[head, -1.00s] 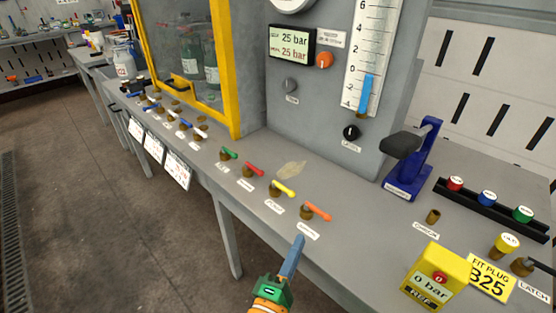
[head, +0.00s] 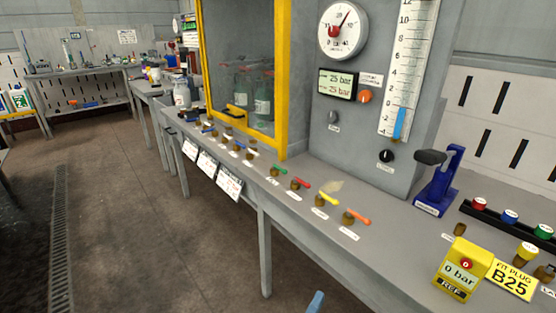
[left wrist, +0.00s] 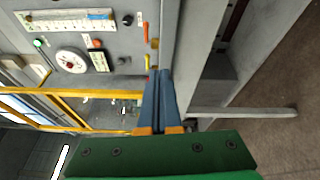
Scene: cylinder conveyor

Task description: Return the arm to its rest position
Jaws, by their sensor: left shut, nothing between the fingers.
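My left gripper (head: 315,302) shows only as a blue fingertip at the bottom edge of the head view, in front of the bench and apart from it. In the left wrist view its two blue fingers (left wrist: 159,98) lie together, shut, with nothing between them. The rest of my left arm is out of the head view. My right gripper is in neither view.
The grey bench (head: 385,243) carries a row of coloured valve levers, with an orange lever (head: 357,217) nearest. A yellow-framed cabinet (head: 284,80), a blue press (head: 440,185) and a yellow 0 bar box (head: 463,268) stand on it. Open floor (head: 150,230) lies to the left.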

